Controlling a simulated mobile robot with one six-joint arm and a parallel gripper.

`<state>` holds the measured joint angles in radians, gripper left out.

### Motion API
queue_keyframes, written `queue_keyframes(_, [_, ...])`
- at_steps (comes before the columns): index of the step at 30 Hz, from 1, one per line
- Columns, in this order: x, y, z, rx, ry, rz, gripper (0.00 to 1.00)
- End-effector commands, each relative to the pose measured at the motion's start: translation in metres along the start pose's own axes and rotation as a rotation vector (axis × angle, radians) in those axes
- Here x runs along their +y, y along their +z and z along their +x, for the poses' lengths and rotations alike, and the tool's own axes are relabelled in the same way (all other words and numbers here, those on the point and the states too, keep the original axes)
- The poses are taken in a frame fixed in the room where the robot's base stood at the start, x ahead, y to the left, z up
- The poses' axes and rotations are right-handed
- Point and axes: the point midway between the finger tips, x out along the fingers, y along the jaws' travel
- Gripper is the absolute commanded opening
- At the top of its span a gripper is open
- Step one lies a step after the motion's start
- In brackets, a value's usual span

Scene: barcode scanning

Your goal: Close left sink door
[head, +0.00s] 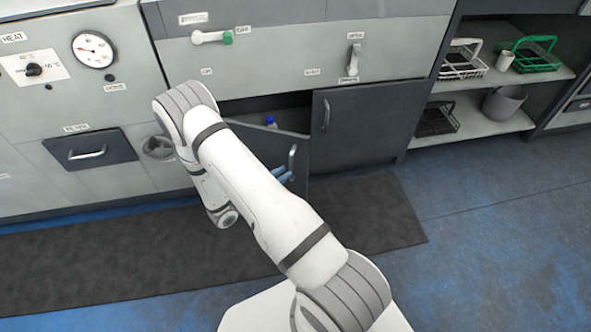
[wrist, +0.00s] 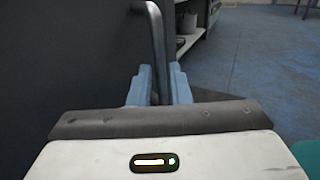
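The left sink door (head: 254,143) is a dark grey panel under the sink counter, standing ajar and swung outward. Its metal handle (head: 292,158) is on the right edge; in the wrist view the handle (wrist: 156,40) is an upright bar. My gripper (head: 284,175) is at the handle's lower part. In the wrist view its blue fingers (wrist: 161,85) stand on either side of the bar with hardly any gap, so it looks shut on the handle. My arm hides the door's left part in the head view.
The right sink door (head: 362,122) is shut. A blue-capped bottle (head: 270,121) shows inside the opening. Open shelves (head: 480,124) with racks and a grey bucket (head: 503,103) stand at the right. A dark mat (head: 375,215) covers the floor before the cabinets.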

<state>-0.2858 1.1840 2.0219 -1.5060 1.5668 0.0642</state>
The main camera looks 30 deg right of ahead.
Motion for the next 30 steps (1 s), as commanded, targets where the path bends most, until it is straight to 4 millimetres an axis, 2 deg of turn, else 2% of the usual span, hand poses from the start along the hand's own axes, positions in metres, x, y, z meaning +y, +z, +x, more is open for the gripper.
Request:
queue_keyframes(3, [-0.002, -0.002, 0.022, 0.000, -0.009, 0.000, 0.17])
queue_keyframes(9, [-0.002, -0.001, 0.042, 0.000, -0.010, 0.000, 0.17])
queue_keyframes(18, [-0.002, 0.000, 0.045, 0.000, -0.009, 0.000, 0.17])
queue_keyframes(25, [-0.003, 0.000, 0.045, 0.000, -0.011, -0.001, 0.00])
queue_keyframes(30, [-0.004, 0.000, 0.045, 0.000, -0.013, -0.002, 0.00])
